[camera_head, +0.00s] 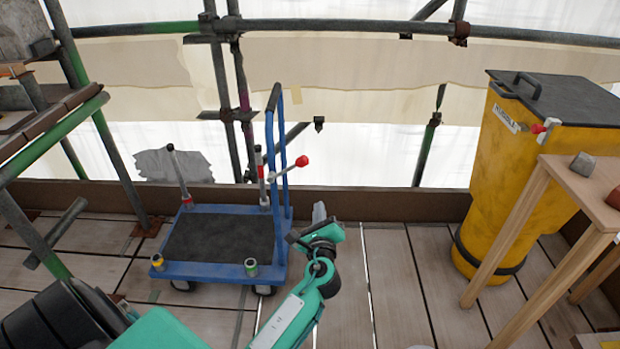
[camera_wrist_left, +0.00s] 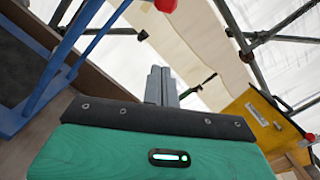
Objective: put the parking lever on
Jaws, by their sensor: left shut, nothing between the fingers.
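A blue trolley (camera_head: 208,269) with a dark deck stands on the plank floor, left of centre. The parking lever, a thin grey rod with a red ball knob (camera_head: 302,161), slants up to the right by the trolley's blue push handle (camera_head: 270,130). The red knob also shows at the top edge of the left wrist view (camera_wrist_left: 168,5). My left gripper (camera_head: 319,212) is right of the trolley, below and slightly right of the knob, and apart from it in the picture. Its grey fingers (camera_wrist_left: 160,85) are shut and empty, pointing up. My right gripper is out of view.
Posts with red collars (camera_head: 180,176) stand at the trolley's back corners. A yellow bin (camera_head: 510,170) and a wooden table (camera_head: 585,190) are on the right. Scaffold tubes (camera_head: 222,90) and a low toe board (camera_head: 390,205) close off the back.

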